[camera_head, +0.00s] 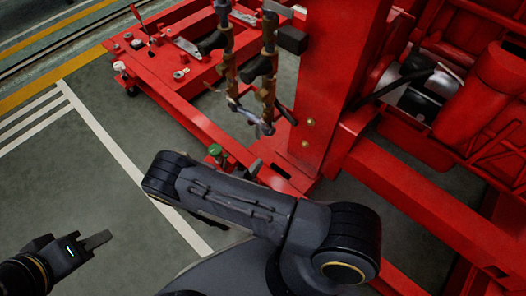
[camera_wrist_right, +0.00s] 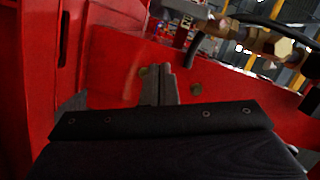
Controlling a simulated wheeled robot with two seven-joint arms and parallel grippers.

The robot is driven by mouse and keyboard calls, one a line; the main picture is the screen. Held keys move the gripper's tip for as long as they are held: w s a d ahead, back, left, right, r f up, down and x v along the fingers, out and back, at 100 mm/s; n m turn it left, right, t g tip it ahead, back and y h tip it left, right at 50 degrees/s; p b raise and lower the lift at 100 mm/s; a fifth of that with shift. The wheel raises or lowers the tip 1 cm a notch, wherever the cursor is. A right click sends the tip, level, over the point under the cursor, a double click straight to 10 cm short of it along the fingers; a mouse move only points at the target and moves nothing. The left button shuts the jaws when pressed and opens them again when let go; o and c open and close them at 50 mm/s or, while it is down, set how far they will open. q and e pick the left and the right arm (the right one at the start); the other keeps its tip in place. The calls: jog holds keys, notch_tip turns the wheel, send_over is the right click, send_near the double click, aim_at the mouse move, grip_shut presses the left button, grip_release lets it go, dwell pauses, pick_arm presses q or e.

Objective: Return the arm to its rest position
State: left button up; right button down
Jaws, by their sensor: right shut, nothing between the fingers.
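My right arm (camera_head: 260,210) reaches across the lower middle of the head view, in front of the red pumpset frame (camera_head: 335,80). Its gripper is mostly hidden behind the arm there. In the right wrist view my right gripper (camera_wrist_right: 159,82) has its two fingers together, with nothing between them. Red metal fills much of the background behind them, and I cannot tell how far off it is. My left gripper (camera_head: 98,240) is at the lower left of the head view, over bare floor. Its fingers overlap from this angle, so its opening is unclear.
Brass-coloured pipes with valves (camera_head: 268,65) hang beside the red upright; brass fittings (camera_wrist_right: 255,40) show at upper right in the wrist view. A low red platform (camera_head: 165,60) lies behind. A red beam (camera_head: 430,215) runs at right. Grey floor (camera_head: 110,190) at left is clear.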

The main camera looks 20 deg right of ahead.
jog(key=shift+v, duration=1.1)
